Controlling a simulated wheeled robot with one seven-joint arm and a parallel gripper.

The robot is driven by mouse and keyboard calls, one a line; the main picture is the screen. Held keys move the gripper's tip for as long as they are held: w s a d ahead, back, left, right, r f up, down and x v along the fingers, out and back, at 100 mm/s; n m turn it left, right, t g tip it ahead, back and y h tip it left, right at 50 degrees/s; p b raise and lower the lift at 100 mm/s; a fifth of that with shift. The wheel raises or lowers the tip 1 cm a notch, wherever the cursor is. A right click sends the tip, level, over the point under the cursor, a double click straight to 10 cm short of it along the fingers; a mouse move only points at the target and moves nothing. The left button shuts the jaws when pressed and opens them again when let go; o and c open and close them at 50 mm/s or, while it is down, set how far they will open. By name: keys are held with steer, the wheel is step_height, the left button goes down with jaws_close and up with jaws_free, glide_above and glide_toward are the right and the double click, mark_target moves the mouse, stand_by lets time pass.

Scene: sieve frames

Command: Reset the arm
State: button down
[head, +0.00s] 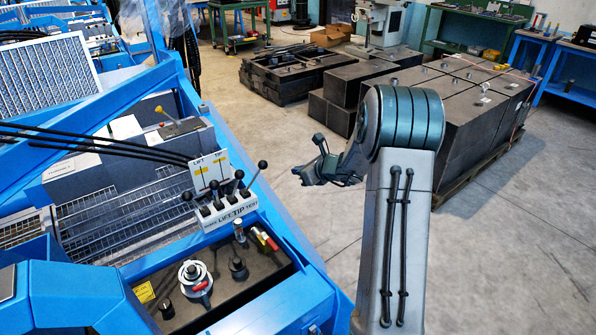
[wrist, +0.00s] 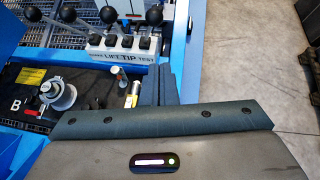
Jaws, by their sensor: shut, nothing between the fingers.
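My arm stands at the right of the blue machine in the head view, bent at the elbow. My gripper (head: 310,174) is beyond the elbow, over the floor side of the machine's edge, partly hidden by my own arm. In the wrist view my gripper (wrist: 163,72) has its two dark fingers together with nothing between them. The fingers point toward the lever block (wrist: 122,45), which has several black-knobbed levers and the words LIFT, TIP and TEST. The lever block also shows in the head view (head: 228,211), left of my gripper and apart from it.
The blue machine frame (head: 295,235) borders the lever block. A black panel (head: 225,295) with a round valve (head: 195,278) and a red-handled valve (head: 266,241) lies in front. Black blocks (head: 485,120) stand behind my arm. Grey floor (head: 500,240) is clear at right.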

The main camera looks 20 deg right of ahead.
stand_by(0.3)
steer(key=s+a+r+n+g+y+p, duration=0.1)
steer(key=s+a+r+n+g, duration=0.2)
steer(key=s+a+r+n, duration=0.35)
steer(key=s+a+r+n+g, duration=0.2)
steer(key=s+a+r+n, duration=0.1)
steer(key=s+a+n, duration=0.5)
steer(key=s+d+r+n+g+h, duration=0.1)
steer(key=s+d+n+h, duration=0.1)
steer(key=s+n, duration=0.5)
steer(key=s+d+r+n+g+h+p, duration=0.1)
steer(key=s+n+h, duration=0.3)
steer(key=s, duration=1.2)
steer(key=d+r+n, duration=0.1)
steer(key=n, duration=0.3)
steer(key=shift+d+g, duration=0.35)
steer(key=shift+g, duration=0.05)
steer(key=shift+s+r, duration=0.1)
